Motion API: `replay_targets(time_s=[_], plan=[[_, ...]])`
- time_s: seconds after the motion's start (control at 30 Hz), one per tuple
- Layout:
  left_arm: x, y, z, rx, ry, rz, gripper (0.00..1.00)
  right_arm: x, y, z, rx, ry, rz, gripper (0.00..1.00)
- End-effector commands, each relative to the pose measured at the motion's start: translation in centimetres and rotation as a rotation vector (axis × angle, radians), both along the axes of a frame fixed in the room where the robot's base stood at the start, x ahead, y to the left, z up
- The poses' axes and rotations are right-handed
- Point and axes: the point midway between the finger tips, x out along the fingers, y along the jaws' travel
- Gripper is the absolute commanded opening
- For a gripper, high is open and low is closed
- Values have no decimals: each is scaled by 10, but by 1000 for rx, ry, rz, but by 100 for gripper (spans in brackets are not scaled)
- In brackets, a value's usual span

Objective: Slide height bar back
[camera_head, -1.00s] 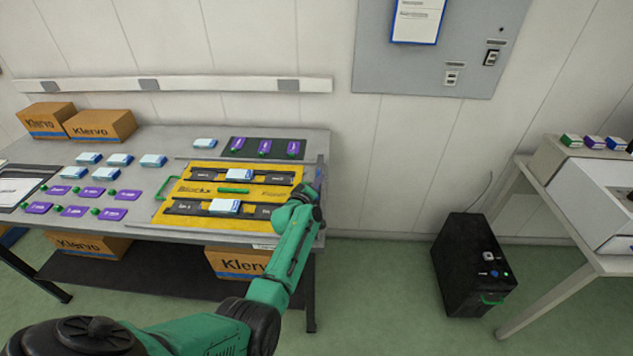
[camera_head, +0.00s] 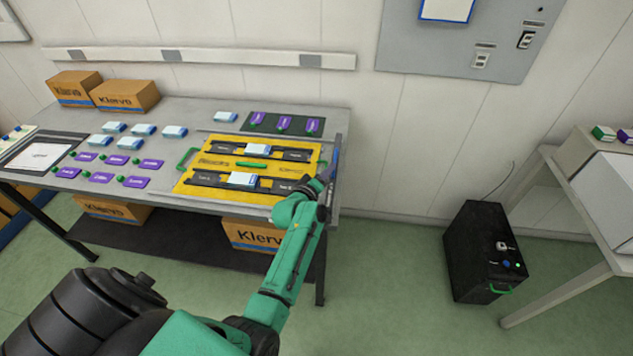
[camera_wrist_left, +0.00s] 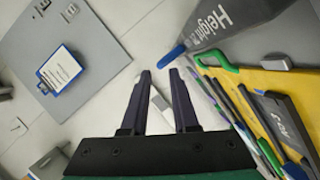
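The height bar (camera_wrist_left: 215,25) shows in the left wrist view as a dark grey strip lettered "Height", with a blue end (camera_wrist_left: 171,57). In the head view a small blue piece (camera_head: 335,158) stands at the right end of the table, probably the same part. My left gripper (camera_wrist_left: 160,76) is open and empty. Its fingertips are close to the blue end in the picture, with a visible gap. In the head view the left gripper (camera_head: 327,182) is over the table's right edge, partly hidden by its own wrist. My right gripper is not in view.
A yellow board (camera_head: 228,188) with black rails and white-blue blocks lies left of the gripper. Thin coloured strips (camera_wrist_left: 235,118) run beside it in the wrist view. A dark mat (camera_head: 246,128) holds purple cards. The floor right of the table is clear up to a black box (camera_head: 480,252).

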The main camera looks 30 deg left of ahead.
Motion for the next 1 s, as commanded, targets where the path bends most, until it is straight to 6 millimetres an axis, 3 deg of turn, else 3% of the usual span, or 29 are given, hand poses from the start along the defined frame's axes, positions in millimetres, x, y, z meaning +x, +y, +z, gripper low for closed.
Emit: replay_targets(time_s=[0.2, 0.3, 0.87, 1.0], plan=[[-48, -1, 8, -2, 3, 2, 27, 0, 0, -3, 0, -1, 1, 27], [-62, -1, 12, 0, 0, 1, 27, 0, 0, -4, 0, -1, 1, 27], [-69, -1, 15, 2, 0, 0, 27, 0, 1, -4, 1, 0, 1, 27], [-86, -10, 5, 123, 108, -94, 27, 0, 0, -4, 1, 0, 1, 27]])
